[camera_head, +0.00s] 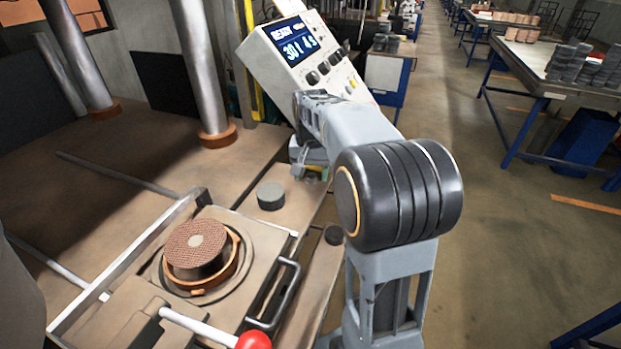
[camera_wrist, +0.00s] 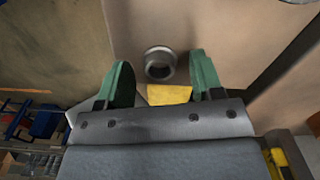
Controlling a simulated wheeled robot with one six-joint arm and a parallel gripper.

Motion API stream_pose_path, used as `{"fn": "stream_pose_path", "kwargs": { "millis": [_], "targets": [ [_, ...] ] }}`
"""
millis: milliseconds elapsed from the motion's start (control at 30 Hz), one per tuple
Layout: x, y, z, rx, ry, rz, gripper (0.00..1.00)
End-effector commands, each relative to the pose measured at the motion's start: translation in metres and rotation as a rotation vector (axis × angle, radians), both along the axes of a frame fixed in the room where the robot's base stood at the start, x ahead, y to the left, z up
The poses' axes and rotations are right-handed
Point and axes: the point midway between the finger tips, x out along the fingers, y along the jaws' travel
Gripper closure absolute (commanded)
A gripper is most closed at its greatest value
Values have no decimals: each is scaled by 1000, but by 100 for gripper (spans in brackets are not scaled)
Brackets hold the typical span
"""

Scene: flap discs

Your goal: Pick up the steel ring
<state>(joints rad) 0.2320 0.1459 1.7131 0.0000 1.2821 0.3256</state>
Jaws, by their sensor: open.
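The steel ring (camera_wrist: 160,63) shows in the wrist view as a small, short grey ring with a dark hole, on a flat brownish surface. My gripper (camera_wrist: 159,72) is open, with one green finger to the left of the ring and one to the right. In this view the ring lies between the fingertips, with a gap on both sides. How high the fingers are above it I cannot tell.
The press fixture (camera_head: 201,250) holds a brown mesh disc. A tilted control box (camera_head: 293,52) stands close behind my arm. A red-knobbed lever (camera_head: 253,340) is in front.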

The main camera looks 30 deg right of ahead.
Motion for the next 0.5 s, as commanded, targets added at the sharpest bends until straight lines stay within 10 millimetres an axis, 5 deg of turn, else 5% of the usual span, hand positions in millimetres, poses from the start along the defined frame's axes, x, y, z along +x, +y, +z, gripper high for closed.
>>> {"fn": "stream_pose_path", "kwargs": {
  "millis": [267,500],
  "targets": [
    [0,0,-3,1,1,0,39],
    [0,0,-3,0,0,0,60]
  ]
}}
